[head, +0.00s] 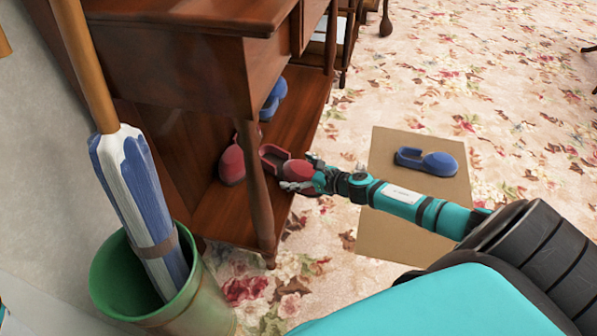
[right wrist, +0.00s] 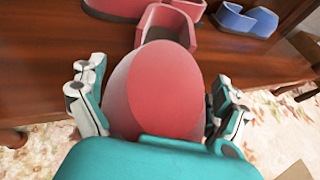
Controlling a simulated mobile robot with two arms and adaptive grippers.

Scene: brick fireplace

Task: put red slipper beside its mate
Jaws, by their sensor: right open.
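One red slipper (head: 270,153) lies on the low wooden shelf, its toe at the shelf's front edge, partly hidden by my right gripper (head: 304,174). Its mate, another red slipper (head: 231,166), is just left of it, deeper on the shelf, partly behind a table leg. In the right wrist view the near red slipper (right wrist: 165,88) has its rounded toe towards me, between the spread fingers of my right gripper (right wrist: 158,102). The fingers are open, with gaps visible beside the slipper. The mate (right wrist: 122,8) shows at the top edge. My left gripper is not in view.
A blue slipper (head: 273,98) is farther back on the shelf (head: 300,108). Another blue slipper (head: 428,161) lies on a cardboard sheet (head: 400,236) on the floral carpet. The desk's turned leg (head: 258,190) stands left of my gripper. A green bin (head: 127,295) holds a blue-white mop.

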